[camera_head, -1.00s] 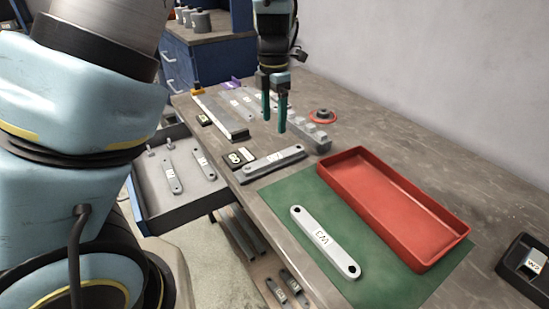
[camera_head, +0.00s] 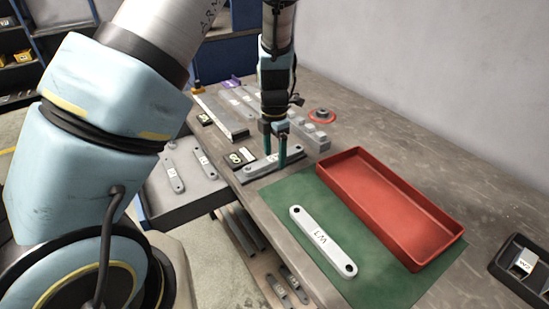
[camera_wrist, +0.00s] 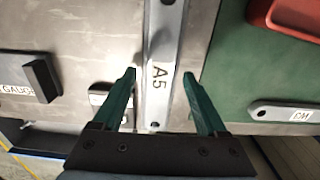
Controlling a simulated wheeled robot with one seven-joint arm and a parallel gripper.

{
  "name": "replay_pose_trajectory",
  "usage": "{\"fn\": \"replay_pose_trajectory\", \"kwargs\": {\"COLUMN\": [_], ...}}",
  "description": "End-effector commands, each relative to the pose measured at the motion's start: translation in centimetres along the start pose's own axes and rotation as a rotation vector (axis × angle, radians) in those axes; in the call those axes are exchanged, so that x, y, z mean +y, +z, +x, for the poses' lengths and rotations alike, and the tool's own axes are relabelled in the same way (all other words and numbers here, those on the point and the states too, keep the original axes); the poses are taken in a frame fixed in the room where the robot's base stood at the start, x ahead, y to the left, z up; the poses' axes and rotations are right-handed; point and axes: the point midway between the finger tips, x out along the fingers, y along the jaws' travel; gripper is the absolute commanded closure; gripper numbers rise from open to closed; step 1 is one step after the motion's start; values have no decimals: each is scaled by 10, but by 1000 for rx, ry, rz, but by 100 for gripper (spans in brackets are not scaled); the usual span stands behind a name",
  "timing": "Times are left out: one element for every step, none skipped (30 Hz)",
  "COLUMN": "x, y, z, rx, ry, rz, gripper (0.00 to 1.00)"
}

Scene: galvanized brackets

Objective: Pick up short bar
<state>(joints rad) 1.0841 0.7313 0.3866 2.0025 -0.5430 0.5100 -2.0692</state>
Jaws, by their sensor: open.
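A grey bar marked A5 (camera_wrist: 165,45) runs lengthwise between my open fingers in the wrist view. In the head view this bar (camera_head: 257,167) lies near the table's front edge, partly hidden by the fingers. My gripper (camera_head: 275,160) is open, with its two green fingertips down at the bar; the wrist view shows the gripper (camera_wrist: 159,76) with one finger on each side of it and a gap at both. I cannot tell how high the tips are. A second light bar marked W3 (camera_head: 322,243) lies on the green mat (camera_head: 385,287).
A red tray (camera_head: 352,203) stands on the mat to the right. An open drawer (camera_head: 190,205) holds more bars. A black holder (camera_head: 505,270) is at far right.

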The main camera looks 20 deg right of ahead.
Motion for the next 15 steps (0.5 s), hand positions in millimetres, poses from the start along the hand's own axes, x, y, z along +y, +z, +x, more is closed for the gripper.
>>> {"fn": "replay_pose_trajectory", "kwargs": {"x": [0, 0, 0, 0, 0, 0, 0, 0, 0, 0, 0, 0, 0, 0, 0], "y": [0, 0, 0, 0, 0, 0, 0, 0, 0, 0, 0, 0, 0, 0, 0], "z": [0, 0, 0, 0, 0, 0, 0, 0, 0, 0, 0, 0, 0, 0, 0], "rx": [-1, -1, -1, -1, -1, -1, -1, -1, -1, -1, -1, -1, 0, -1, 0], "ry": [0, 0, 0, 0, 1, 1, 1, 1, 1, 1, 1, 1, 1, 1, 1], "rz": [0, 0, 0, 0, 0, 0, 0, 0, 0, 0, 0, 0, 0, 0, 0], "gripper": [25, 25, 25, 25, 26, 31, 34, 37, 42, 45, 49, 53, 56, 60, 64]}}
